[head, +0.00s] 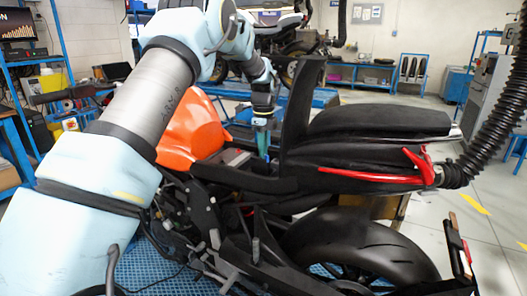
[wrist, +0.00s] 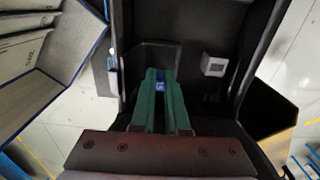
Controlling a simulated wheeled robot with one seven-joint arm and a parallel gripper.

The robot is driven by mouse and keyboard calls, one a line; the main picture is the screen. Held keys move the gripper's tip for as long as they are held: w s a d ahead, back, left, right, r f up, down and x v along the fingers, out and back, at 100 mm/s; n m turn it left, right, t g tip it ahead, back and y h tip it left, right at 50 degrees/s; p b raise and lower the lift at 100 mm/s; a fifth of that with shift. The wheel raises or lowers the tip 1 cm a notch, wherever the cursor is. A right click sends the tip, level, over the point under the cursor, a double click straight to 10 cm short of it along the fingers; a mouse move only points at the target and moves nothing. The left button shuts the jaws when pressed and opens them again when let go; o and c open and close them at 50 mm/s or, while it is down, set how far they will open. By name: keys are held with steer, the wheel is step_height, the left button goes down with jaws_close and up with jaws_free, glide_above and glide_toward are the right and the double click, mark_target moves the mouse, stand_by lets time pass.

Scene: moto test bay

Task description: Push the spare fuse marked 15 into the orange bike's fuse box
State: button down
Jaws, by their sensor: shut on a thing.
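My gripper (wrist: 160,96) points down into the dark bay under the raised seat of the orange bike (head: 195,132). Its two green fingers are shut on a small blue fuse (wrist: 160,86), which shows between the fingertips. Its number cannot be read. In the head view my gripper (head: 263,143) is at the bay between the orange tank and the upright seat pad; the fuse is too small to make out there. A small light-grey box (wrist: 214,64) with a dark face sits in the bay, right of the fingertips. I cannot make out the fuse box or its slots for certain.
The bay's black walls (wrist: 258,40) rise close on both sides. The upright seat pad (head: 303,105) stands just right of my gripper in the head view. An open grey case with dividers (wrist: 75,40) lies at the left of the wrist view.

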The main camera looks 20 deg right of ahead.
steer(key=shift+f+b, duration=1.7)
steer(key=shift+f, duration=0.95)
steer(key=shift+w+a+p, duration=0.15)
steer(key=shift+w+p, duration=0.05)
steer(key=shift+p, duration=0.2)
steer(key=shift+f, duration=0.6)
stand_by(0.6)
steer(key=c, duration=0.8)
jaws_free()
steer(key=shift+c, duration=0.2)
steer(key=shift+r, duration=0.1)
step_height(320, 180, up, 11)
steer(key=b, duration=0.3)
